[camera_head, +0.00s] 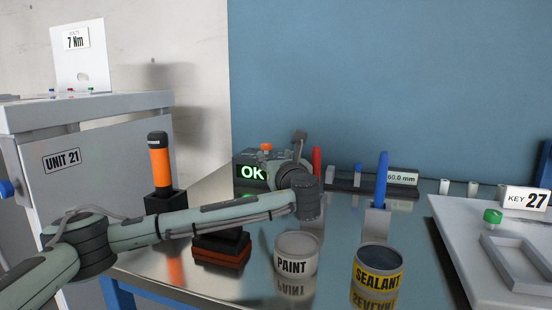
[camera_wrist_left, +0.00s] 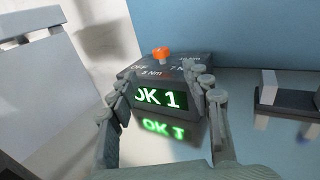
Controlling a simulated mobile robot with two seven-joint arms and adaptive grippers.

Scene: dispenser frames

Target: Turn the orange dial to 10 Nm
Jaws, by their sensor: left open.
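The orange dial (camera_wrist_left: 161,53) sits on top of a dark grey box (camera_wrist_left: 128,74) in the left wrist view. Labels OFF, 5 Nm, 7 Nm and a partly blurred one at the back right surround it. I cannot tell which label the dial points to. The box front has a green-lit display (camera_wrist_left: 158,97) reading OK 1. In the head view the dial (camera_head: 265,147) shows just left of my left gripper (camera_head: 286,154). In the wrist view my open left gripper (camera_wrist_left: 160,88) has its fingers either side of the display, short of the dial and apart from it.
A PAINT can (camera_head: 297,256) and a SEALANT can (camera_head: 378,270) stand on the shiny table. Red and blue upright tools are right of my wrist. A cabinet marked UNIT 21 (camera_head: 95,160) is at left.

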